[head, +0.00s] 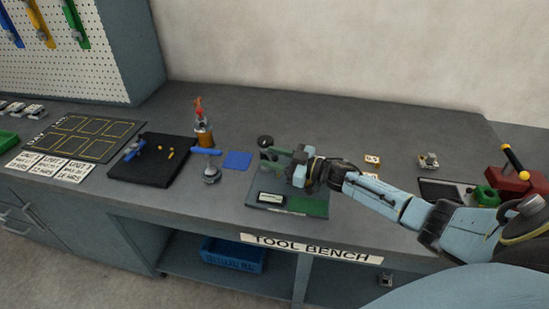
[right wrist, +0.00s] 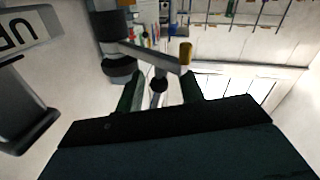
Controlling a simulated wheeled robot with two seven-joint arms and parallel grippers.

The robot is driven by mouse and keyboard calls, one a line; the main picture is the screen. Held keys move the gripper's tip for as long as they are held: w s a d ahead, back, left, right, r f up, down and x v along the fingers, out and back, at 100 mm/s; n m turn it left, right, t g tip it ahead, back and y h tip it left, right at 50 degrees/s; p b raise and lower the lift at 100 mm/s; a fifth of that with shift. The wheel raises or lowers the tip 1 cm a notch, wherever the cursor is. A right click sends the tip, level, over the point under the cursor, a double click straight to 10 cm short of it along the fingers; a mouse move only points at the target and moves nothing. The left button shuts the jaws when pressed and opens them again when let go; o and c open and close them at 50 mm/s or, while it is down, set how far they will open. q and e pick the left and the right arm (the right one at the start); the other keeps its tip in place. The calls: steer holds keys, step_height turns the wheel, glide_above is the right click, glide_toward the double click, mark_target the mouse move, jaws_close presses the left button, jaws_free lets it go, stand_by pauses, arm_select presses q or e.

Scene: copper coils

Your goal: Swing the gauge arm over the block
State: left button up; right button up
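The gauge stand has a dark base plate (head: 253,203) at the middle of the bench, with a green area on its right. A dark round post top (head: 265,141) stands at its back. My right gripper (head: 279,158) is above the base, beside the post. In the right wrist view the grey gauge arm (right wrist: 150,56) runs from a dark post (right wrist: 113,40) to a brass-coloured end (right wrist: 186,54). A rod with a black ball (right wrist: 158,85) hangs between my two green fingers, which are apart with gaps on both sides. I cannot make out the block clearly. My left gripper is out of view.
A red block-like tool (head: 515,182) and a green ring (head: 487,196) are at the right. The back middle of the bench is clear.

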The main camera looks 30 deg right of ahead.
steer(key=shift+s+d+f, duration=0.15)
steer(key=shift+s+d, duration=0.2)
steer(key=shift+s, duration=0.1)
steer(key=v, duration=1.2)
steer(key=shift+s+d, duration=0.1)
